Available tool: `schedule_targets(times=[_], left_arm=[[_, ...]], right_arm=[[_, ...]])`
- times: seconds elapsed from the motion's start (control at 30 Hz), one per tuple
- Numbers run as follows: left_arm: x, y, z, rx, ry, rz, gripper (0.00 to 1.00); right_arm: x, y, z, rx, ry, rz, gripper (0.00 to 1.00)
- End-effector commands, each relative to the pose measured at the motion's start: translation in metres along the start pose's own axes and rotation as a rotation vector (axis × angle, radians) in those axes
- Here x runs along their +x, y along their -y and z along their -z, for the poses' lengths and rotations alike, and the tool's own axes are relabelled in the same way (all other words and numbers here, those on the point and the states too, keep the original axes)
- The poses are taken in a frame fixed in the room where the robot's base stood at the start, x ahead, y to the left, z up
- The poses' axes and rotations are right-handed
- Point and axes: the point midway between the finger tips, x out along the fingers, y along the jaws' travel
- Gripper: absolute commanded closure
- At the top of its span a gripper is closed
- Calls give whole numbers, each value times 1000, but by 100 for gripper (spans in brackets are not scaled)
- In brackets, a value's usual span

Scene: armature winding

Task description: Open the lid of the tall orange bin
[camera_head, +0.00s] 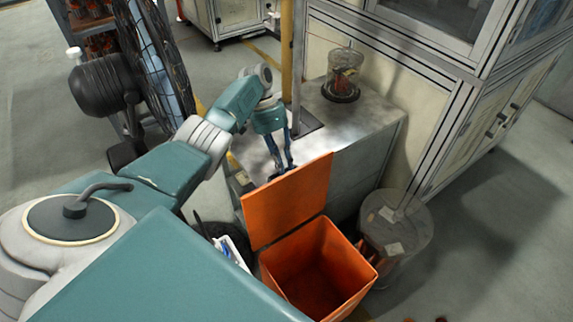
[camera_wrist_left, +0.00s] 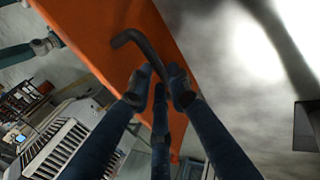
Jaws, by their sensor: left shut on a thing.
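The tall orange bin (camera_head: 325,270) stands below the metal bench in the head view, and its dark inside shows from above. Its orange lid (camera_head: 290,203) is raised, standing up steeply behind the opening. My left gripper (camera_head: 284,167) is at the lid's upper edge, on the far side. In the left wrist view, the fingers (camera_wrist_left: 160,85) are shut on a dark bent handle (camera_wrist_left: 134,38) on the orange lid (camera_wrist_left: 88,28). The handle is hidden in the head view. My right gripper is not in view.
A metal bench (camera_head: 375,112) with a glass-covered piece (camera_head: 342,75) stands behind the lid. A grey round drum (camera_head: 398,228) stands right of the bin. A large black fan (camera_head: 150,60) stands at the upper left. Open floor (camera_head: 490,240) lies at the right.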

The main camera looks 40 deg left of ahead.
Motion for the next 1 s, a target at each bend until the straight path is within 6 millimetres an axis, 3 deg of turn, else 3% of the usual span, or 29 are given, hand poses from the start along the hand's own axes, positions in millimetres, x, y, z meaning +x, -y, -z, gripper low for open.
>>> schedule_targets(times=[0.03,0.37,0.4,0.47,0.87,1.0], left_arm=[[14,2,-7,-4,21,-4,100],[14,2,-6,-3,21,-5,100],[14,2,-6,-4,21,-5,75],[13,2,-6,-4,20,-6,63],[6,1,-4,-4,9,-6,63],[-6,1,-3,-4,6,-5,63]], right_arm=[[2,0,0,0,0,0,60],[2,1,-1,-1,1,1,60],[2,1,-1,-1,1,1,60],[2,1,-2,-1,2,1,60],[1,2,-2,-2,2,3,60],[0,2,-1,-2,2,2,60]])
